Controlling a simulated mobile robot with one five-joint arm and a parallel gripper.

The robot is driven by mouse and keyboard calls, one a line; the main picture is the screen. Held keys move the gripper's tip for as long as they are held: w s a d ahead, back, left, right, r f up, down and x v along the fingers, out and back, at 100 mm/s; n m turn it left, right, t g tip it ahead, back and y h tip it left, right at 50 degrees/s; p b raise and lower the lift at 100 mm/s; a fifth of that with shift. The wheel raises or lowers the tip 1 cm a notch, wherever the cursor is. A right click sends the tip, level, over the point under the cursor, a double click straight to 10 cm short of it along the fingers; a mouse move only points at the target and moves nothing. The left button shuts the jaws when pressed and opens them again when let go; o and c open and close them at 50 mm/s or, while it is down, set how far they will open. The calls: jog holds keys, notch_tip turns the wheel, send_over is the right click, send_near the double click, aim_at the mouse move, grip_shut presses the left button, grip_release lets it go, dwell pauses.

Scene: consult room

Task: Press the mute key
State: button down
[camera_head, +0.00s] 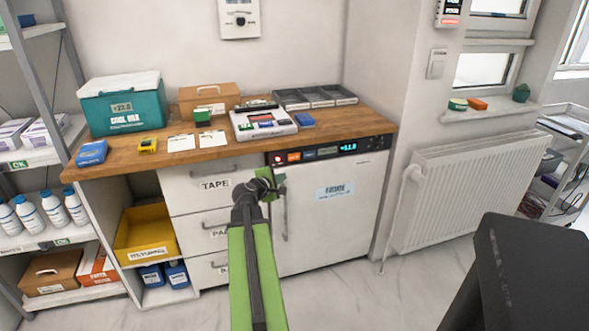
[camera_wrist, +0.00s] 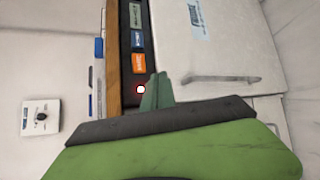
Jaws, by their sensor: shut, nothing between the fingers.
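The fridge's dark control strip (camera_head: 338,155) runs along its top edge under the worktop. It bears an orange key (camera_head: 293,156), a blue key (camera_head: 310,154) and a grey-green key (camera_head: 328,151). Their labels are too small to read, so I cannot tell which is the mute key. The wrist view shows the orange key (camera_wrist: 138,62), blue key (camera_wrist: 137,38) and grey-green key (camera_wrist: 135,15). My gripper (camera_head: 272,178) is shut and empty, in front of the strip's left end. In the wrist view its tips (camera_wrist: 158,78) appear beside the orange key; contact is unclear.
A round red-and-white light (camera_wrist: 141,90) sits beside the orange key. The fridge door (camera_head: 335,210) has a vertical handle right of my gripper. The wooden worktop (camera_head: 240,148) above holds boxes and trays. A radiator (camera_head: 460,190) stands at right.

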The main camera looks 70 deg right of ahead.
aim_at(298, 158)
jog(key=s+d+n+g+h+b, duration=0.1)
jog(key=s+d, duration=0.3)
jog(key=s, duration=0.2)
jog(key=shift+s+d+r+n, duration=0.15)
jog(key=shift+s+n, duration=0.15)
jog(key=shift+s, duration=0.05)
jog(key=shift+w+d, duration=1.4)
jog(key=shift+d, duration=0.3)
jog(key=shift+w+d, duration=1.4)
jog(key=shift+d, duration=0.3)
jog(key=shift+d, duration=0.1)
jog(key=shift+w+d, duration=0.25)
jog(key=shift+w+d, duration=0.3)
jog(key=shift+d, duration=0.1)
jog(key=shift+a, duration=0.1)
jog(key=shift+s+a, duration=0.55)
jog(key=shift+a, duration=0.1)
